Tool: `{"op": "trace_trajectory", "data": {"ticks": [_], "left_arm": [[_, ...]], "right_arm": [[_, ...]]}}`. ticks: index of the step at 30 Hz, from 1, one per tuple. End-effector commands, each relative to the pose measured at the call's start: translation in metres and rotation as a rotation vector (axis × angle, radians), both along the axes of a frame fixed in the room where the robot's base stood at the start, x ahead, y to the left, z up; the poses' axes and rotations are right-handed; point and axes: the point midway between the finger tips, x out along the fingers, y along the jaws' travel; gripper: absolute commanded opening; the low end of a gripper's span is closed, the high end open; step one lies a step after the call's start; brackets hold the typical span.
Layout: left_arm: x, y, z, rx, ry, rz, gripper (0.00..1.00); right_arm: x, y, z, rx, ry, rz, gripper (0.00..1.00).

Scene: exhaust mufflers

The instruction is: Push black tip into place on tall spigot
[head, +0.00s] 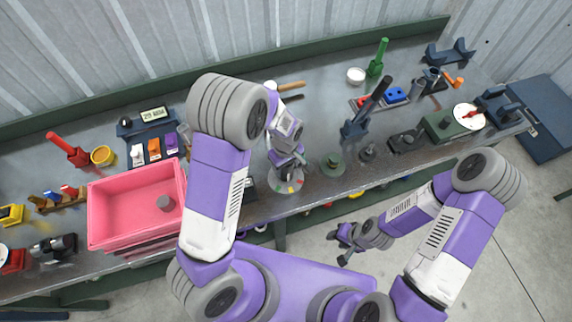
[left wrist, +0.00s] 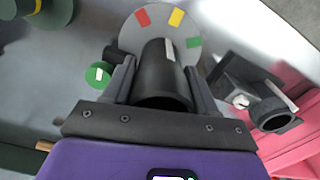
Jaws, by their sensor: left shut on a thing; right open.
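The black tip (left wrist: 165,80), a dark open tube, stands between the fingers of my left gripper (left wrist: 165,85), which is shut on it. Its far end is over a round grey disc (left wrist: 128,40) with red, yellow and green marks. The disc also shows in the head view (head: 288,184), below my left gripper (head: 287,160). The tip covers the disc's middle, so I cannot see a tall spigot there or tell how far the tip sits on one. My right gripper (head: 343,246) is open and empty, in front of the bench.
A pink bin (head: 110,215) stands left of the disc. A green stepped base (head: 333,166) stands right of it. A dark block with a ring (left wrist: 273,108) and a small green round part (left wrist: 98,74) are close to my left gripper. Tools line the bench's back.

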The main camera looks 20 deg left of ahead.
Motion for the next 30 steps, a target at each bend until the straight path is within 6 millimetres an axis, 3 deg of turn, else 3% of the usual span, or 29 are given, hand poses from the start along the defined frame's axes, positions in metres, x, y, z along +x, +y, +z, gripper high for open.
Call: {"op": "trace_trajectory", "data": {"ticks": [1, 6, 17, 30], "left_arm": [[-0.001, 0.0, 0.0, 0.001, 0.003, 0.0, 0.62], [-0.001, 0.0, 0.0, 0.001, 0.002, 0.0, 0.87], [0.0, 0.0, 0.007, 0.0, -0.001, 0.0, 0.87], [0.0, 0.0, 0.071, 0.0, 0.0, 0.0, 0.87]], "right_arm": [[0.0, 0.0, 0.0, 0.0, 0.0, 0.0, 0.43], [0.0, 0.0, 0.0, 0.0, 0.0, 0.0, 0.43], [0.0, 0.0, 0.001, 0.0, 0.0, 0.0, 0.43], [0.0, 0.0, 0.007, 0.0, 0.0, 0.0, 0.43]]}}
